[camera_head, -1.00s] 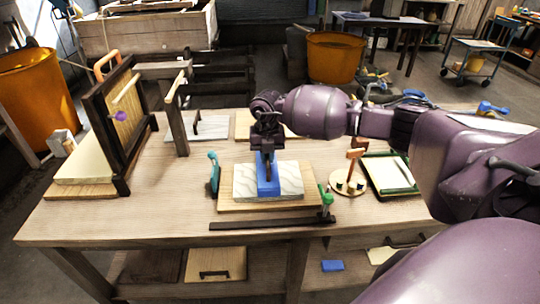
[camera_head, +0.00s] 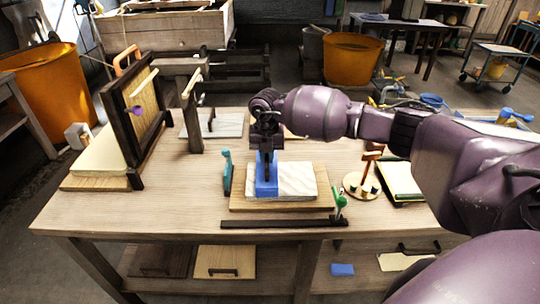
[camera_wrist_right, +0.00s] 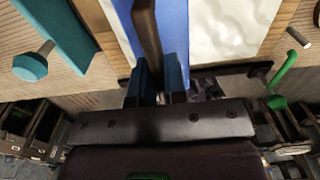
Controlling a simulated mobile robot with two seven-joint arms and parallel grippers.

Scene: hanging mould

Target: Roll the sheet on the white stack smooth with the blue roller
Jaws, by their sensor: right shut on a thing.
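The white stack with its sheet (camera_head: 297,180) lies on a wooden board (camera_head: 240,204) on the bench; it also shows in the right wrist view (camera_wrist_right: 232,32). The sheet's visible right part is mostly white, with faint waves and bumps. The blue roller (camera_head: 266,186) is over the stack's left end and hides that part; it also shows in the wrist view (camera_wrist_right: 172,25). Whether it presses on the sheet is hard to tell. My right gripper (camera_head: 267,152) is shut on the roller's dark handle, above the roller. My left gripper is not in view.
A teal-handled tool (camera_head: 226,172) stands close left of the board. A dark bar (camera_head: 275,223) with a green-handled piece (camera_head: 340,203) lies along the front. A round wooden stand (camera_head: 362,185) is to the right. An upright dark frame (camera_head: 133,120) stands at the left.

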